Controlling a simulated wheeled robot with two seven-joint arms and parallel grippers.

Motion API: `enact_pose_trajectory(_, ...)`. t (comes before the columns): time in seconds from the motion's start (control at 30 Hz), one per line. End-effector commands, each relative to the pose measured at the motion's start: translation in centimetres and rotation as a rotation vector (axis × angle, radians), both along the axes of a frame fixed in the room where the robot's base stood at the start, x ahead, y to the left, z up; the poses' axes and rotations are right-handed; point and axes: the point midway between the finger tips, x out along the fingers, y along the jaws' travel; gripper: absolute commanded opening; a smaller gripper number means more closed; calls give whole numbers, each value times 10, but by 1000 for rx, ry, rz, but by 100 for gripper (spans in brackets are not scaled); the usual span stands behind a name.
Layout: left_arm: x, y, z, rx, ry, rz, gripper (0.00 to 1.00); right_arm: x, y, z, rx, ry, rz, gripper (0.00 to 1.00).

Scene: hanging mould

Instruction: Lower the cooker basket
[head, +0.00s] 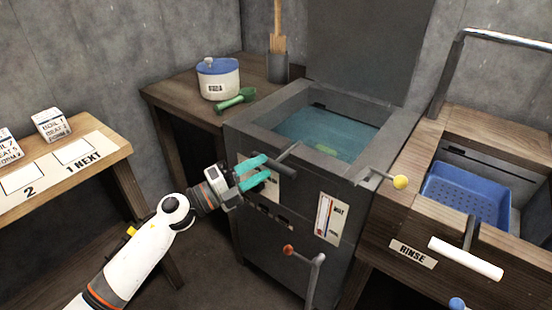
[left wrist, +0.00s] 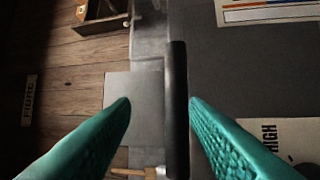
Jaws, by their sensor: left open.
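The cooker (head: 300,205) is a dark grey box with an open top and blue-green water (head: 318,131) inside. A small green thing (head: 326,148) shows in the water. A dark bar handle (head: 287,154) sticks out at the cooker's front rim. I cannot make out the basket itself under the water. My left gripper (head: 265,167) is at the cooker's front, its teal fingers open beside the handle. In the left wrist view, the dark bar (left wrist: 177,110) stands between the open fingers (left wrist: 160,102), nearer the right one. My right gripper is not in view.
Levers with a yellow knob (head: 400,182) and a red knob (head: 288,250) stand near the cooker. A rinse sink with a blue basket (head: 465,192) and white handle (head: 465,258) is at right. A pot (head: 218,80) and green scoop (head: 235,99) sit behind left.

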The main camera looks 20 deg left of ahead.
Motion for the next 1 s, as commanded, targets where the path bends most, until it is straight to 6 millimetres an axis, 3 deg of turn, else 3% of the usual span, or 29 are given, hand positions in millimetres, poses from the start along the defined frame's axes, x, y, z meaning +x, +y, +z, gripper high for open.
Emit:
enact_pose_trajectory(0.3, 33, -31, 9, -3, 0, -1, 41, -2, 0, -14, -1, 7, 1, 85)
enact_pose_trajectory(0.67, 37, -34, 10, -3, 0, -1, 41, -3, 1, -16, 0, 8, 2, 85)
enact_pose_trajectory(0.7, 37, -34, 10, -3, 0, -1, 40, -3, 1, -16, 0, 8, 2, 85)
enact_pose_trajectory(0.93, 36, -34, 10, -3, 0, -1, 2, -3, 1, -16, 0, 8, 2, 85)
enact_pose_trajectory(1.0, 36, -34, 10, -3, 0, -1, 0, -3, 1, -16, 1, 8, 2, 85)
